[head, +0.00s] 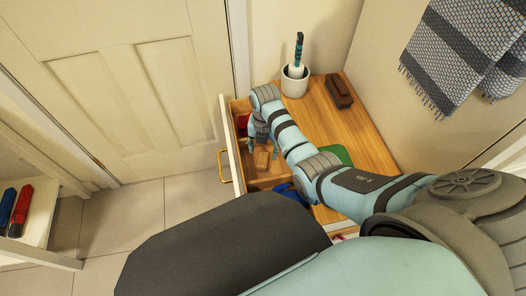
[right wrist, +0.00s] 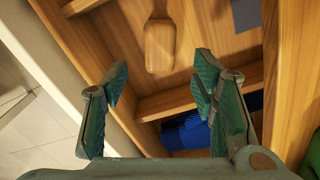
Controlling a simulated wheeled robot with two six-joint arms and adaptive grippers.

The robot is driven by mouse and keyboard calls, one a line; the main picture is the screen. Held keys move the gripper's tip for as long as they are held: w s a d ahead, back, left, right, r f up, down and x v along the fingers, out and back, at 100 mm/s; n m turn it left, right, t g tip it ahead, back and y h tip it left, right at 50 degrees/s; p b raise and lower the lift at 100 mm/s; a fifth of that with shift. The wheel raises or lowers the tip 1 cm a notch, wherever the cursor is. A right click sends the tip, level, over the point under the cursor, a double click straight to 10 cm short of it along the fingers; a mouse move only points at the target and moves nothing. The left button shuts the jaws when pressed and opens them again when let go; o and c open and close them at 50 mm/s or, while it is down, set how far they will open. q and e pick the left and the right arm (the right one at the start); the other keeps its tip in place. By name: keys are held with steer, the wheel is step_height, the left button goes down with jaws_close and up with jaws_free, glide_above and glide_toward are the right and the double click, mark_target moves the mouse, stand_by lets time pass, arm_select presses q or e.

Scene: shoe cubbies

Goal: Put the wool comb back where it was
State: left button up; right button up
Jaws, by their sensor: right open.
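A wooden paddle-shaped piece with a narrow handle, which looks like the wool comb (right wrist: 159,48), lies in a compartment of the open drawer (head: 230,140). It shows in the head view too (head: 262,159). My right gripper (right wrist: 162,65) is open and empty, reaching down into the drawer, with the comb lying beyond its fingertips, between them in the picture. In the head view the right gripper (head: 262,141) is small and partly hidden by its own arm. The comb's teeth cannot be made out. My left gripper is out of view.
A wooden divider (right wrist: 185,100) separates the comb's compartment from one with a blue ribbed item (right wrist: 190,132). Something red (head: 243,122) lies at the drawer's far end. On the wooden top stand a white pot with a brush (head: 295,83), a brown brush (head: 339,91) and something green (head: 336,154).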

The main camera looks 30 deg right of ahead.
mark_target(264, 159)
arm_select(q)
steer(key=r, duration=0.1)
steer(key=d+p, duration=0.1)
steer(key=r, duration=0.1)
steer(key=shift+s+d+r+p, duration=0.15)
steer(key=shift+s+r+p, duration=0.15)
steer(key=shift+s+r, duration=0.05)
arm_select(e)
step_height(264, 159, up, 5)
steer(key=shift+r, duration=0.15)
